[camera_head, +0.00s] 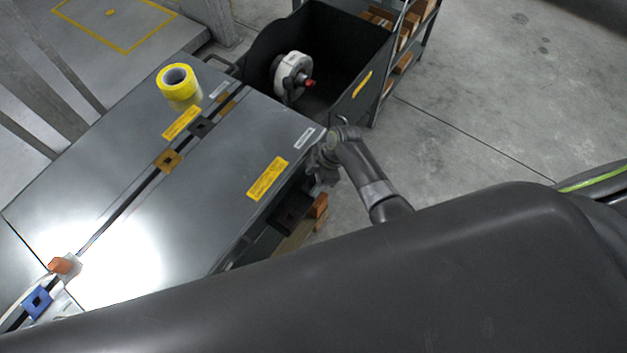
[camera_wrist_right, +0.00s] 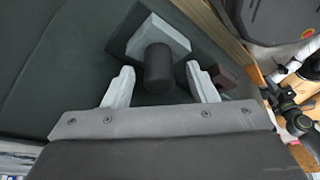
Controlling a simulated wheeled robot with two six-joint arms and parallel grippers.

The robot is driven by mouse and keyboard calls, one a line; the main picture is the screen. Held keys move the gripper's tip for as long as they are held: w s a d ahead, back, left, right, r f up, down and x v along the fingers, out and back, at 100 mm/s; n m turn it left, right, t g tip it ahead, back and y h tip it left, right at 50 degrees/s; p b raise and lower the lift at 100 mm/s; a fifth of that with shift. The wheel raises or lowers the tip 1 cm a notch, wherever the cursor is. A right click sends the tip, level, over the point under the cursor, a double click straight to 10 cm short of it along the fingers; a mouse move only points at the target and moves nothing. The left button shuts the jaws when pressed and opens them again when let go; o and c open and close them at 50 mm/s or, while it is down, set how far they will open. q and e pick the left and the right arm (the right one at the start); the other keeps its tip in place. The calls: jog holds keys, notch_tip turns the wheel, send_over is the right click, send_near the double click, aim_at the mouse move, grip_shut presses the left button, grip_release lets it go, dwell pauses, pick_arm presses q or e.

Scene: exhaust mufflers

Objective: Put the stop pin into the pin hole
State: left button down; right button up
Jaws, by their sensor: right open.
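In the right wrist view a dark round peg (camera_wrist_right: 159,68), which looks like the stop pin, stands out from a light grey square block (camera_wrist_right: 174,36). My right gripper (camera_wrist_right: 160,70) is open, with one pale finger on each side of the peg; I cannot tell whether they touch it. In the head view my right gripper (camera_head: 318,172) is at the right edge of the grey table (camera_head: 225,165), near a dark bracket (camera_head: 292,212) on its side. I cannot make out for certain which opening is the pin hole. My left gripper is out of view.
A yellow tape roll (camera_head: 179,86) stands on the table. A slot with brown (camera_head: 167,153) and blue (camera_head: 38,302) holed blocks runs along the top. A black bin (camera_head: 335,50) holding a white and black round part (camera_head: 291,74) stands behind. Open floor lies right.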

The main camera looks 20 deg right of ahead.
aim_at(313, 178)
jog(key=c, duration=1)
jog(key=shift+r, duration=0.1)
jog(key=shift+r, duration=0.55)
notch_tip(313, 178, up, 17)
jog(key=p, duration=0.2)
jog(key=shift+f, duration=0.15)
